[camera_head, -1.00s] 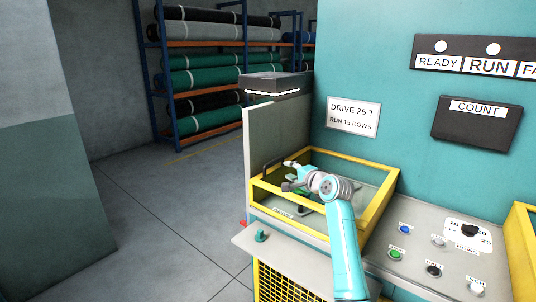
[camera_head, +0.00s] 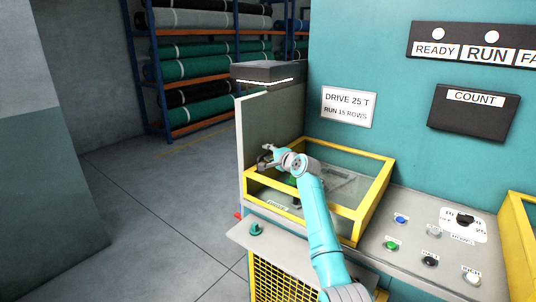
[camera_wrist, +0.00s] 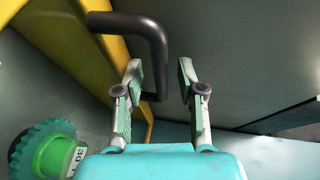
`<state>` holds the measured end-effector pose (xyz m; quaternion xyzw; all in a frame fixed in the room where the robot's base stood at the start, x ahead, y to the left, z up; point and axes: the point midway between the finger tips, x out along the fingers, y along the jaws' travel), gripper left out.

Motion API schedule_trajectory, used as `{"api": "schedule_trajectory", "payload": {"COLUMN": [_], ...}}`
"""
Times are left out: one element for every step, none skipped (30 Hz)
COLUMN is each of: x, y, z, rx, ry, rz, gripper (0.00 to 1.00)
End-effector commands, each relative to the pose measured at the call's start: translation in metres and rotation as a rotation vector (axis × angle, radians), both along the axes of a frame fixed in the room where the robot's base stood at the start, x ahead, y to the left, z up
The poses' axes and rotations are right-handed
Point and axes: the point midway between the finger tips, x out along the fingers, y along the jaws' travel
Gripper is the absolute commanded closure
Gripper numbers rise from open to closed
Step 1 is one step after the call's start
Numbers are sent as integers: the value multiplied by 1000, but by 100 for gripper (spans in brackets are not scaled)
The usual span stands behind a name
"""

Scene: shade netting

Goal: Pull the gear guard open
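The gear guard (camera_head: 350,152) is a yellow-framed clear box at the machine's left end, and it looks closed. Its yellow frame also shows in the wrist view (camera_wrist: 62,32). A dark bent handle (camera_wrist: 152,42) sticks out from that frame. My gripper (camera_head: 267,156) is at the guard's left side, over the handle, which it largely hides in the head view. In the wrist view my gripper (camera_wrist: 158,75) is open. The handle's bar reaches between the two fingers, nearer the left one, with a gap to the right one. I cannot tell whether it touches the left finger.
A green gear (camera_wrist: 52,152) sits at the lower left of the wrist view, inside the frame. A grey panel (camera_head: 270,122) stands beside the guard. Buttons (camera_head: 392,245) are at the right, and a shelf with a small teal knob (camera_head: 256,229) is in front. Floor at left is clear.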

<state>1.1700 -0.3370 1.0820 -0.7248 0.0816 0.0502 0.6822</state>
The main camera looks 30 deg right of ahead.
Motion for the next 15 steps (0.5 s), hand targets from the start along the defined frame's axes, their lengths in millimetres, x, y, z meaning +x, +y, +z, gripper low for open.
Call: {"api": "schedule_trajectory", "payload": {"x": [3, 5, 6, 7, 8, 8, 9, 9, 9, 9, 9, 9, 9, 9, 9], "y": [0, 0, 0, 0, 0, 0, 0, 0, 0, 0, 0, 0, 0, 0, 0], "z": [-1, -1, -2, -1, -1, -1, -2, -2, -2, -2, -2, -2, -2, -2, -2], "rx": [0, 0, -1, -1, -1, -1, -1, -1, -1, -1, -1, -1, -1, -1, -1], "ry": [0, 1, 1, 1, 1, 0, 0, 0, 0, 0, 0, 0, 0, 0, 0], "rz": [0, 0, 0, 0, 0, 0, 0, 0, -1, -1, -1, -1, -1, -1, -1], "gripper": [61, 61, 61, 61, 61, 61, 61, 61, 61, 61, 61, 61, 61, 61, 71]}}
